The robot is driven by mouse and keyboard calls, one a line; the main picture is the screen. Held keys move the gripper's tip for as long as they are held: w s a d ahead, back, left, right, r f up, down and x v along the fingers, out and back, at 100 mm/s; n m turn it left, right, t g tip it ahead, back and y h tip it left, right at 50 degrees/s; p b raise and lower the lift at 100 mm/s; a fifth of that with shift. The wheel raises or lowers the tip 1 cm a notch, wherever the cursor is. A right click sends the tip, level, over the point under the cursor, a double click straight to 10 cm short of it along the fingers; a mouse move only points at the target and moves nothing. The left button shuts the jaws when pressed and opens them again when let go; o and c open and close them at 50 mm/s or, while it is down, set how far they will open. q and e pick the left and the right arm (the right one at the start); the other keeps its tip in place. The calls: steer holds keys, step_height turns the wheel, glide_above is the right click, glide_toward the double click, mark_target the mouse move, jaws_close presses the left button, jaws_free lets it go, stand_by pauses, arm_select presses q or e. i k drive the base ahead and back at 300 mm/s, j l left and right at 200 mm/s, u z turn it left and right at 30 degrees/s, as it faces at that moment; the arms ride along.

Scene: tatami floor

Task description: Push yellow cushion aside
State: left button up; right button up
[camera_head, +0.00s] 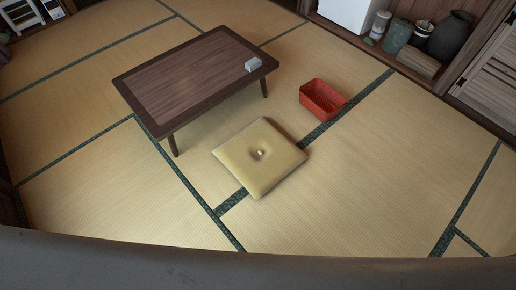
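The yellow cushion (240,156) is square, with a dimple and a small pale tuft at its middle. It lies flat on the tatami floor in the middle of the head view, close to the front right side of the low table. Neither of my grippers shows in this view, so I cannot see where they are relative to the cushion.
A low dark wooden table (180,84) with a small whitish block (252,64) stands behind the cushion to the left. A red open box (322,99) is behind it to the right. Several pots stand at the back right. Tatami is clear in front and right.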

mark_target(260, 156)
steer(key=i+l+u, duration=0.1)
steer(key=u, duration=0.35)
steer(key=l+u, duration=0.1)
steer(key=u, duration=0.3)
steer(key=i+l+u, duration=0.1)
steer(key=u, duration=0.35)
steer(key=i+l+u, duration=0.1)
steer(key=l+u, duration=0.4)
steer(key=l, duration=0.95)
steer(key=k+l+u, duration=0.1)
steer(key=l+u, duration=0.35)
steer(key=l, duration=0.95)
